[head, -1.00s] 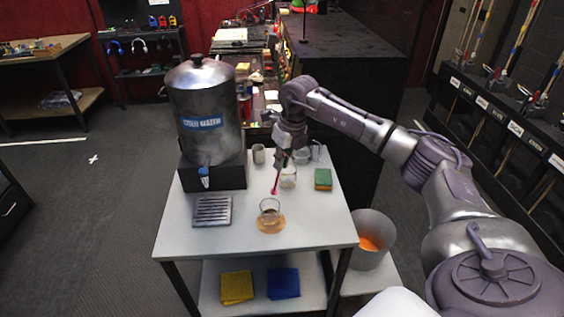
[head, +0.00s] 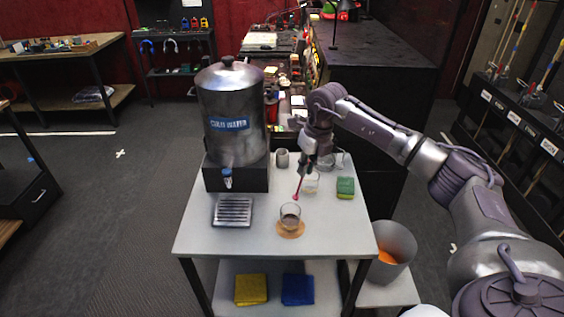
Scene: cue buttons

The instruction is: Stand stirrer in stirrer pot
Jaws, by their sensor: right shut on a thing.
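A thin pink stirrer (head: 298,188) hangs tilted from my right gripper (head: 304,168), its lower end above the white table top (head: 205,235). The gripper is shut on its upper part; the fingertips are small and dark in the view. A small grey cup (head: 282,158), which looks like the stirrer pot, stands at the back of the table, left of the gripper and apart from the stirrer. A clear glass (head: 312,184) stands just right of the stirrer, partly hidden by the gripper. My left gripper is not in view.
A glass of dark liquid (head: 290,215) stands on a round coaster (head: 291,231) in front. A cold water urn (head: 233,105) and drip tray (head: 233,211) are at left. A green sponge (head: 345,187) and a glass jug (head: 337,160) are at right. A bin (head: 394,248) stands beside the table.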

